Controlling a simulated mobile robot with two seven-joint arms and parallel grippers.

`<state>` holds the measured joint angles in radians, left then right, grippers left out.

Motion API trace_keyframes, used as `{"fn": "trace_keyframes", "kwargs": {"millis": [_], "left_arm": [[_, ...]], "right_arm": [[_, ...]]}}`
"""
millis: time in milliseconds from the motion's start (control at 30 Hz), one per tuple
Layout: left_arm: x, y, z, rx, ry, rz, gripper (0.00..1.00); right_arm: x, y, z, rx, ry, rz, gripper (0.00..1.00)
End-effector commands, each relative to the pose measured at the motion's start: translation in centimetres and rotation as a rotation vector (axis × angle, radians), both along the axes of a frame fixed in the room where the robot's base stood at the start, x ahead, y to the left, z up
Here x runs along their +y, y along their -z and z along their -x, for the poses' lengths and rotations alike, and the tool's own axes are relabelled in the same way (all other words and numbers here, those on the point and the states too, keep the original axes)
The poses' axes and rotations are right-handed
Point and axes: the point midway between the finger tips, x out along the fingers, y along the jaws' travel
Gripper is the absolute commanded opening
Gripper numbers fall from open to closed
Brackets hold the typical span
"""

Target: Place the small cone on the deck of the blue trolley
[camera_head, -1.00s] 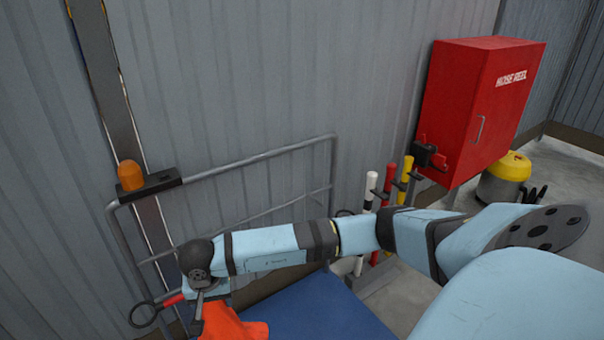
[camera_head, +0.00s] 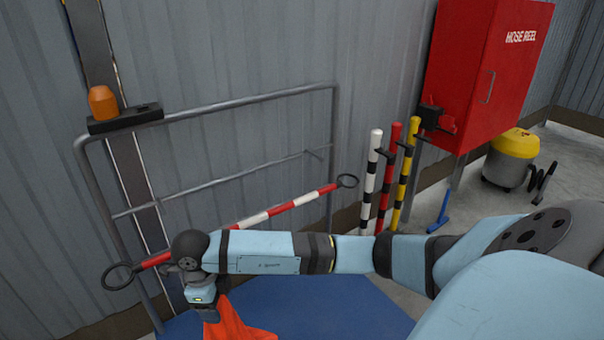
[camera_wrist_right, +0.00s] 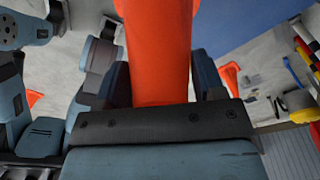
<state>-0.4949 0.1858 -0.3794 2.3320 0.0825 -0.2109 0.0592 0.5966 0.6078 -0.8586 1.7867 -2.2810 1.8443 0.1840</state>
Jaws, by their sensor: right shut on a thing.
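My right gripper (camera_head: 208,308) is shut on an orange-red cone (camera_head: 238,324), low in the head view, whose lower part is cut off by the frame. In the right wrist view the cone (camera_wrist_right: 158,50) sits between the two fingers of the gripper (camera_wrist_right: 160,85). The blue trolley has a flat blue deck (camera_head: 325,305) and a grey tube handle (camera_head: 250,98). The cone overlaps the deck's left part in the head view; I cannot tell its height above it. The deck (camera_wrist_right: 245,25) also shows at upper right in the wrist view. My left gripper is not in view.
A red-and-white bar with ring ends (camera_head: 285,208) crosses by the handle. An orange beacon (camera_head: 102,102) is at left. Striped posts (camera_head: 385,180), a red hose reel cabinet (camera_head: 485,80) and a yellow-topped vacuum (camera_head: 512,158) stand right. The visible deck is bare.

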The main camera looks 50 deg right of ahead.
Motion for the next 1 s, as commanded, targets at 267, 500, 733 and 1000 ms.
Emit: {"fn": "trace_keyframes", "kwargs": {"millis": [267,500,733,1000], "left_arm": [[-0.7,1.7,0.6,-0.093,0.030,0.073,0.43],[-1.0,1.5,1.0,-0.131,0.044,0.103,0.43],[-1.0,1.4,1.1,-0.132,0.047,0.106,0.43],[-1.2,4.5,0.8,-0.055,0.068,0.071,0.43]], "right_arm": [[-0.4,6.0,0.7,0.000,0.474,0.000,0.18],[-0.6,7.4,0.9,-0.001,0.684,-0.001,0.18],[-0.6,7.7,1.0,-0.001,0.714,0.000,0.18],[-0.6,13.9,1.1,0.002,0.713,0.001,0.18]]}}
